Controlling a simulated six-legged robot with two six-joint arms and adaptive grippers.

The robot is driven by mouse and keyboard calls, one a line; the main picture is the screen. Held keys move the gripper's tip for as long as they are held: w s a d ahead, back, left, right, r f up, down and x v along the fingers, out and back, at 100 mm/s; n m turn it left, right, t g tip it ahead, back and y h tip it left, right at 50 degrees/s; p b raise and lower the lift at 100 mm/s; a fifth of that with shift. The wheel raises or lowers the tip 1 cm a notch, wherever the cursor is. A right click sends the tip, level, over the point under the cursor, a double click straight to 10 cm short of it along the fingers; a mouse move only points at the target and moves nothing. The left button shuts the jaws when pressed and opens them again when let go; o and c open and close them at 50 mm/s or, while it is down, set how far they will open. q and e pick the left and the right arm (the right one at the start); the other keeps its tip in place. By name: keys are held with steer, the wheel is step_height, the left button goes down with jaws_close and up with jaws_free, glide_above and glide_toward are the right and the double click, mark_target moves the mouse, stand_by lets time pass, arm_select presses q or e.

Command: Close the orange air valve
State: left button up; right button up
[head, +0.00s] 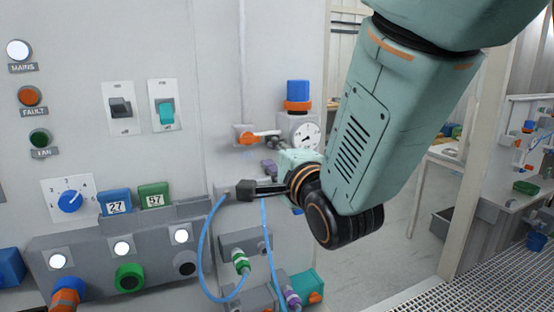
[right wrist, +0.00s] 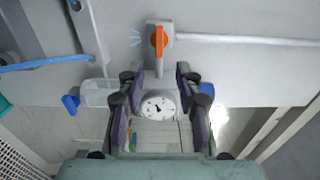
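The orange air valve (head: 258,136) is on the grey panel, below a vertical pipe. Its orange lever lies roughly horizontal in the head view, across the pipe. In the right wrist view the orange lever (right wrist: 158,41) stands upright, across the pale pipe, just beyond the fingertips. My right gripper (head: 258,170) is just below the valve in the head view, apart from the lever. In the right wrist view its two dark fingers (right wrist: 156,73) are spread, with nothing held between them. My left gripper is not in view.
A round gauge (head: 304,137) with a blue-capped regulator (head: 298,93) is right of the valve; the gauge (right wrist: 158,106) shows between the fingers in the right wrist view. A blue hose (head: 203,265) loops below. Switches and a dial (head: 70,201) are at left.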

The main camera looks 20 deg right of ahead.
steer(key=shift+s, duration=1.45)
steer(key=shift+d, duration=0.1)
steer(key=s+d+f+n+g+b, duration=0.1)
steer(key=s+f+n+g+b, duration=0.3)
steer(key=f, duration=0.8)
steer(key=s+f+n+g+b, duration=0.1)
steer(key=f+n+g+b, duration=0.1)
steer(key=f+n, duration=0.75)
steer(key=s+d+f+n+g+b, duration=0.1)
steer(key=s+f+n+g+b, duration=0.15)
steer(key=f, duration=1.25)
steer(key=s+f+n+g+b, duration=0.1)
steer(key=s+f+g+b, duration=0.8)
steer(key=s+f, duration=1.8)
step_height(320, 180, down, 4)
steer(key=shift+d+r+h+b, duration=0.25)
steer(key=shift+d+h+b, duration=0.05)
steer(key=shift+b, duration=0.55)
